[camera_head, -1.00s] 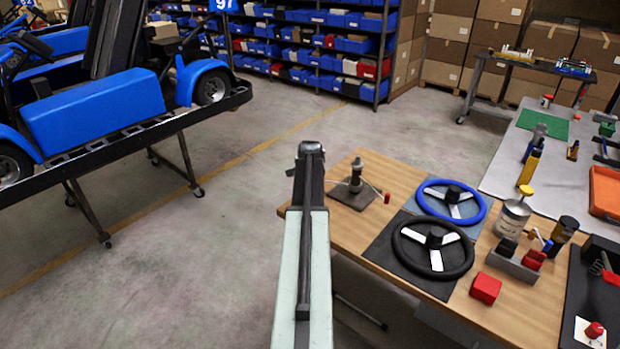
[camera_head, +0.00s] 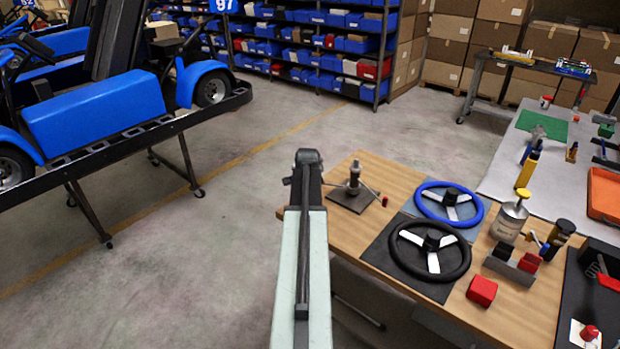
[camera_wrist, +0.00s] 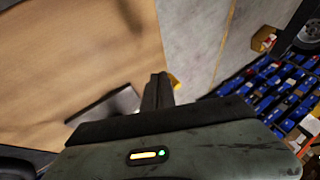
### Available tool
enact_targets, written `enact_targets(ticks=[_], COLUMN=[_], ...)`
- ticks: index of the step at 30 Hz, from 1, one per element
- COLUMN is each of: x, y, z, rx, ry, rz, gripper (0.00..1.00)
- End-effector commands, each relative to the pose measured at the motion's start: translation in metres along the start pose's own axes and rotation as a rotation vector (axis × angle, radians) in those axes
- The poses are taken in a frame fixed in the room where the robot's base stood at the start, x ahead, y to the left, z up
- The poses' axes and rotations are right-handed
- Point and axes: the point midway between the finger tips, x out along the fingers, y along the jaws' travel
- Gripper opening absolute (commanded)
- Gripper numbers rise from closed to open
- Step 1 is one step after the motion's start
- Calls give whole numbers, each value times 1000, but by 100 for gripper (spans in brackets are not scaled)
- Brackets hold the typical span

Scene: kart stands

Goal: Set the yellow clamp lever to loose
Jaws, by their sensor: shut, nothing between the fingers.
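In the wrist view, my gripper (camera_wrist: 158,80) is shut with nothing between its fingers. A small yellow piece (camera_wrist: 174,81) shows just right of and behind the fingertips, at the edge of the wooden top. It looks like the end of the yellow clamp lever, but most of it is hidden. I cannot tell whether the fingers touch it or which way the lever is set. In the head view no yellow lever shows. My arm's dark end is at the bench's left edge and hides what lies behind it.
The wooden bench (camera_head: 390,182) carries a metal post fixture (camera_head: 353,190) with a red-tipped bar, a blue steering wheel (camera_head: 449,203) and a black steering wheel (camera_head: 430,272). A red block (camera_head: 482,291) lies near the front. Open floor (camera_head: 220,250) lies left, towards a kart stand (camera_head: 130,134).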

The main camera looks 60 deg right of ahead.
Motion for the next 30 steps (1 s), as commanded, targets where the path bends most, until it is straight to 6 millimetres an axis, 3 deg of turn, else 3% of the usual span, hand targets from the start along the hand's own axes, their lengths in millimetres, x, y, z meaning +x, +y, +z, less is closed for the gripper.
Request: enact_targets(ticks=[1, 3, 9, 26, 30], x=[-25, -42, -75, -76, -77], y=[-8, -13, -23, -24, -44], z=[-2, 1, 10, 14, 36], rx=[-1, -1, 0, 0, -30], ry=[-1, -1, -2, -3, -19], rz=[0, 1, 1, 1, -15], gripper=[0, 0, 0, 0, 0])
